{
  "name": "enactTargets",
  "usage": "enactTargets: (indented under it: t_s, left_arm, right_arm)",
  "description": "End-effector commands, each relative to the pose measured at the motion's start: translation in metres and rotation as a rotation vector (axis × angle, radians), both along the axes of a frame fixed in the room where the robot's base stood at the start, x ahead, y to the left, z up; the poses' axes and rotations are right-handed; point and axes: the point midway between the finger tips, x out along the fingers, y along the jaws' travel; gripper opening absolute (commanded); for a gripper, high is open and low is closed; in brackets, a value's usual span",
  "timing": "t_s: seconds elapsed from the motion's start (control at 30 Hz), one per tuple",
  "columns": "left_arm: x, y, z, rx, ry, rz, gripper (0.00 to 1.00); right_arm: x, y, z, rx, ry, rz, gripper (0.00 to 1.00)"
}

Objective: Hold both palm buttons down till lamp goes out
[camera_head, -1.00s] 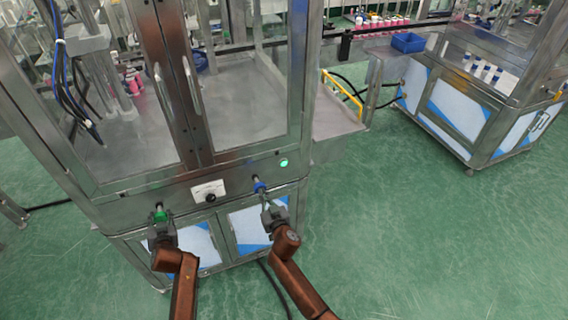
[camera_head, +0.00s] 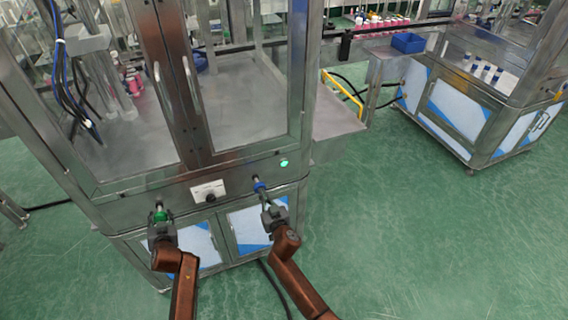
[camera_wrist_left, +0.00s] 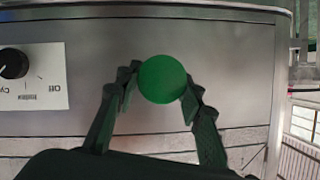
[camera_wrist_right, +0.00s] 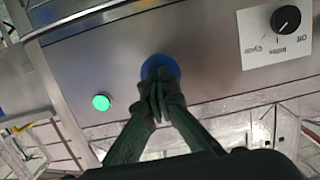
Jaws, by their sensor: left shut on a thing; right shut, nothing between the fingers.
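The green palm button (camera_head: 160,215) is on the left of the machine's front panel. My left gripper (camera_head: 161,222) is at it; in the left wrist view its fingers (camera_wrist_left: 158,92) sit on either side of the round green button (camera_wrist_left: 163,78). The blue palm button (camera_head: 259,186) is on the right. My right gripper (camera_head: 267,205) has its fingertips shut together; in the right wrist view the tips (camera_wrist_right: 158,88) overlap the blue button (camera_wrist_right: 160,66) and hide part of it. The green lamp (camera_head: 284,163) is lit; it also shows lit in the right wrist view (camera_wrist_right: 101,102).
A white dial plate with a black knob (camera_head: 209,193) sits between the buttons. Glass doors with upright handles (camera_head: 163,90) are above the panel. A black cable lies on the green floor. The floor to the right is clear.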

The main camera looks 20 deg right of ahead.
Motion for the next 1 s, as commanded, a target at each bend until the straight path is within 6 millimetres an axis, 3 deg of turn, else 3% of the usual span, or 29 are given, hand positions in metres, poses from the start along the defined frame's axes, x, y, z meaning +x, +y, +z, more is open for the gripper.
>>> enactTargets:
  t_s: [0.03, 0.47, 1.0]
  left_arm:
    - [0.004, 0.0, 0.013, 0.003, -0.021, -0.003, 0.11]
    - [0.004, 0.0, 0.012, 0.003, -0.021, -0.003, 0.11]
    - [0.003, 0.001, 0.009, 0.002, -0.015, -0.001, 0.11]
  right_arm:
    - [0.004, -0.002, 0.008, 0.0, -0.011, -0.002, 0.0]
    - [0.002, -0.002, 0.008, 0.0, -0.011, -0.002, 0.0]
    - [-0.045, 0.0, 0.004, 0.0, -0.006, 0.001, 0.0]
